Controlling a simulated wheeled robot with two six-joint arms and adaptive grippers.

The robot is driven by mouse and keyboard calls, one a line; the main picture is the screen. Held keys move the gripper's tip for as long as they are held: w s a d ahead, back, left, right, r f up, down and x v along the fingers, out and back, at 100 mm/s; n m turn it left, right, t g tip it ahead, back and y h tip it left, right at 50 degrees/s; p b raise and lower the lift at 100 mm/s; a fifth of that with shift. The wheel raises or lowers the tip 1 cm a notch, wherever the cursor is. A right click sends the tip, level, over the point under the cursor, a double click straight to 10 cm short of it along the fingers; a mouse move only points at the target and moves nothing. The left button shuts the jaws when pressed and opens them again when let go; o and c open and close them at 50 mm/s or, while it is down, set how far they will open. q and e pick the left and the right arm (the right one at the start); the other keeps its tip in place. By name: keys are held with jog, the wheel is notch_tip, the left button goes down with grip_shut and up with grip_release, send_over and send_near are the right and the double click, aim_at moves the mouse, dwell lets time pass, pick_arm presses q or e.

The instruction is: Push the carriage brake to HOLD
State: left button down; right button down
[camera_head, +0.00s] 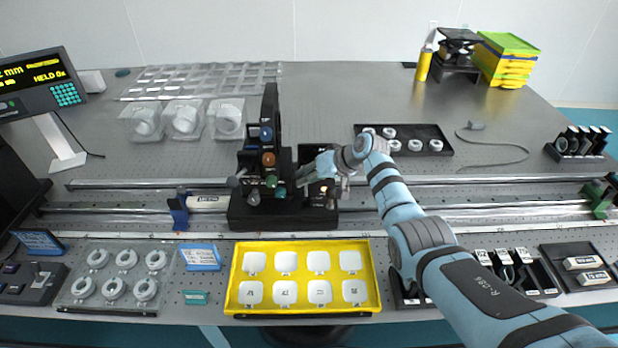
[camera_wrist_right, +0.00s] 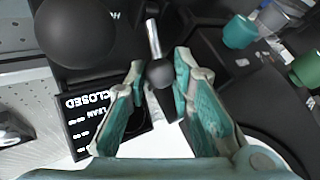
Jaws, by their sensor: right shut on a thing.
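The dark carriage (camera_head: 270,208) sits on the long rails near the middle of the bench, with an upright black part and several coloured knobs on it. My right gripper (camera_head: 322,186) is at the carriage's right side. In the right wrist view, its teal-padded fingers (camera_wrist_right: 160,75) are shut around the black ball knob (camera_wrist_right: 161,73) of a small lever with a bright metal rod. The lever's base is partly hidden by the fingers. A black plate (camera_wrist_right: 88,118) beside the left finger reads CLOSED, upside down. I cannot read a HOLD mark. My left gripper is not in view.
A large black knob (camera_wrist_right: 75,30) is close to the left finger; teal and green knobs (camera_wrist_right: 305,68) are at the right. A yellow tray (camera_head: 303,310) lies in front of the carriage. A black tray (camera_head: 432,133) stands behind my arm. The readout (camera_head: 40,82) shows HELD.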

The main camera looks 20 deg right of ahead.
jog(key=c, duration=1.7)
grip_release()
jog(key=shift+w, duration=0.1)
jog(key=shift+o, duration=0.2)
jog(key=shift+r, duration=0.1)
jog(key=v, duration=1.2)
